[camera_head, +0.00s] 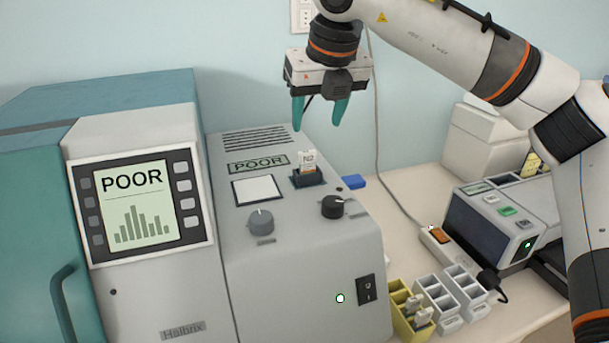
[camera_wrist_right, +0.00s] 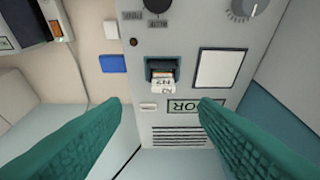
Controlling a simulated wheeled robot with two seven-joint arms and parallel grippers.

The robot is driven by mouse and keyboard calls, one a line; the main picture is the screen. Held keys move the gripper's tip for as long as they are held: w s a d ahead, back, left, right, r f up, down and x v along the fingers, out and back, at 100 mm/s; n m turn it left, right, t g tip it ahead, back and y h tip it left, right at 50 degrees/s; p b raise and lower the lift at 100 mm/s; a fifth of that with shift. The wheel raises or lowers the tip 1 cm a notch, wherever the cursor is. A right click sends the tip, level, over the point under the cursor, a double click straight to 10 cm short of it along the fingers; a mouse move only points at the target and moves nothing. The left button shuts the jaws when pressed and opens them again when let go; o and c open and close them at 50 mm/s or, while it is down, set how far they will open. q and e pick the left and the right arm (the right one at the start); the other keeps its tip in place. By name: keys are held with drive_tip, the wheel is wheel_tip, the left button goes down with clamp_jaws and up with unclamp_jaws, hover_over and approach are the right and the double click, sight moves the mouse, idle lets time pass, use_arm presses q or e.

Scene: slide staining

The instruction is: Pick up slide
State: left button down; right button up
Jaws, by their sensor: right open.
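The slide (camera_head: 308,160) is labelled N2 and stands upright in a dark slot holder (camera_head: 308,179) on top of the grey machine (camera_head: 290,240). My right gripper (camera_head: 319,122) is above and a little behind the slide, with its green fingers open and empty. In the right wrist view the slide (camera_wrist_right: 162,85) sits in its dark slot, between the lines of the two spread fingers (camera_wrist_right: 160,108) and apart from them. My left gripper is not in view.
A machine with a screen reading POOR (camera_head: 132,200) stands at left. Yellow (camera_head: 405,322) and white racks (camera_head: 440,300) are at lower right, the yellow one holding slides. A small device (camera_head: 490,225) and power strip (camera_head: 437,243) lie behind.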

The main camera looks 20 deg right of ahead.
sight(308, 151)
drive_tip(key=x, duration=0.2)
drive_tip(key=p+x, duration=0.1)
drive_tip(key=x, duration=0.1)
drive_tip(key=shift+s+f, duration=0.2)
drive_tip(key=p+x, duration=0.1)
drive_tip(key=x, duration=0.1)
drive_tip(key=p+x, duration=0.2)
drive_tip(key=x, duration=0.1)
drive_tip(key=shift+w+a+r, duration=0.1)
drive_tip(key=shift+w+a, duration=0.05)
drive_tip(key=shift+w, duration=0.05)
drive_tip(key=shift+w+f, duration=0.15)
drive_tip(key=shift+f, duration=0.2)
drive_tip(key=shift+c, duration=0.4)
drive_tip(key=c, duration=1.1)
